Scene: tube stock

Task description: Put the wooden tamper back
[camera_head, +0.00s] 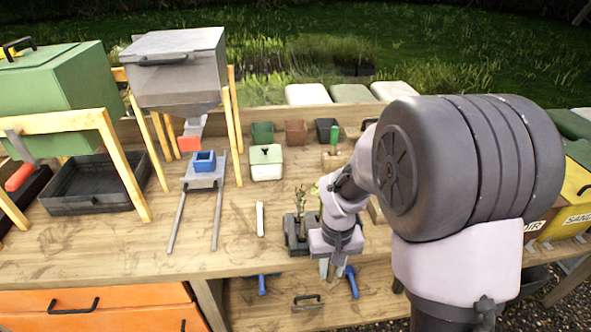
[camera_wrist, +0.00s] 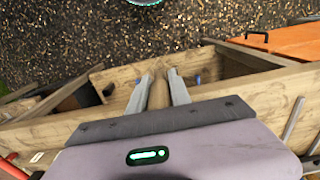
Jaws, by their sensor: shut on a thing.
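My gripper (camera_wrist: 158,78) is shut on the wooden tamper (camera_wrist: 158,97), a brown rounded piece between the two grey fingers in the wrist view. In the head view my gripper (camera_head: 333,268) points down at the front edge of the wooden bench (camera_head: 235,240). The tamper cannot be made out clearly there, and my wrist hides part of it. A wooden block with a green-handled tool (camera_head: 333,155) stands toward the back of the bench. I cannot tell whether it is the tamper's place.
A dark tray with seedlings (camera_head: 291,240) is just left of my wrist. A white stick (camera_head: 260,218) lies further left. Metal rails (camera_head: 218,222) extend at left. My arm hides the bench's right side.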

